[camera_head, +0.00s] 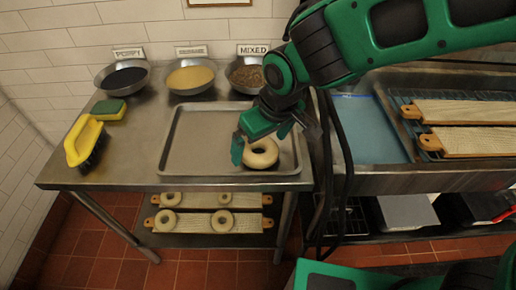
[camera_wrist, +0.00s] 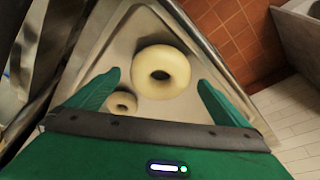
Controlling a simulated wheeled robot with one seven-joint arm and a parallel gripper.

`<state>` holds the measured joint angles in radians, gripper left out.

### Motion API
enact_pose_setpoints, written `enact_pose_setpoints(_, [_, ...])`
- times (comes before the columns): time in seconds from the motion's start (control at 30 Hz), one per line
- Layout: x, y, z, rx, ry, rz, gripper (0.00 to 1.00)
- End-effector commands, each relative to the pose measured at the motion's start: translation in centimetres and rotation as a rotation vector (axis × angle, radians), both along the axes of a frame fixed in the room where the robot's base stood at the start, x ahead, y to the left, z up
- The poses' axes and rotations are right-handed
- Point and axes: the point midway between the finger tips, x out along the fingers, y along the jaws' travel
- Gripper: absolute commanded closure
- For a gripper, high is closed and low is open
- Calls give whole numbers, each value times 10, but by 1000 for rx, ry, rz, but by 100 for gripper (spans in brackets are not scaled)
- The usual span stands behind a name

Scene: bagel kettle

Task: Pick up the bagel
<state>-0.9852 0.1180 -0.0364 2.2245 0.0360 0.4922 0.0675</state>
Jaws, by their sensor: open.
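A pale, ring-shaped bagel (camera_head: 262,153) lies on the front right of the metal tray (camera_head: 190,168) on the steel table. In the wrist view the same bagel (camera_wrist: 160,72) is large, between and slightly ahead of the tips of my open gripper (camera_wrist: 159,82). Its hole faces the camera. In the head view my green gripper (camera_head: 262,140) is low over the tray, right at the bagel and partly covering its far side. The jaws hold nothing. A smaller-looking pale ring (camera_wrist: 122,103) shows near the left finger in the wrist view; I cannot tell what it rests on.
Bowls of poppy (camera_head: 123,76), a pale topping (camera_head: 190,76) and mixed seeds (camera_head: 246,74) stand behind the tray. A yellow brush (camera_head: 84,140) and a sponge (camera_head: 108,109) lie left. Boards (camera_head: 192,222) with several rings sit below. A sink (camera_head: 367,128) adjoins right.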

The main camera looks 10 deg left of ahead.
Motion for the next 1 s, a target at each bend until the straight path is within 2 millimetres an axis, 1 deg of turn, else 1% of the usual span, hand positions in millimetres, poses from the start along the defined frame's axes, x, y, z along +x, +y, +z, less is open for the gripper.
enact_pose_setpoints(0.03, [0,1,-5,-2,2,0,0])
enact_pose_setpoints(0.1, [2,2,-9,-1,1,0,0])
enact_pose_setpoints(0.33, [2,2,-10,0,-1,-1,0])
enact_pose_setpoints(0.37, [2,2,-10,0,0,-1,2])
enact_pose_setpoints(0.4, [2,2,-10,0,0,-1,12])
enact_pose_setpoints(0.47, [2,2,-10,0,0,-1,26])
enact_pose_setpoints(0.5, [2,2,-10,0,0,-1,36])
enact_pose_setpoints(0.53, [2,2,-10,0,0,-1,43])
enact_pose_setpoints(0.87, [2,2,-8,0,-1,0,44])
enact_pose_setpoints(1.0, [2,2,0,1,-1,0,44])
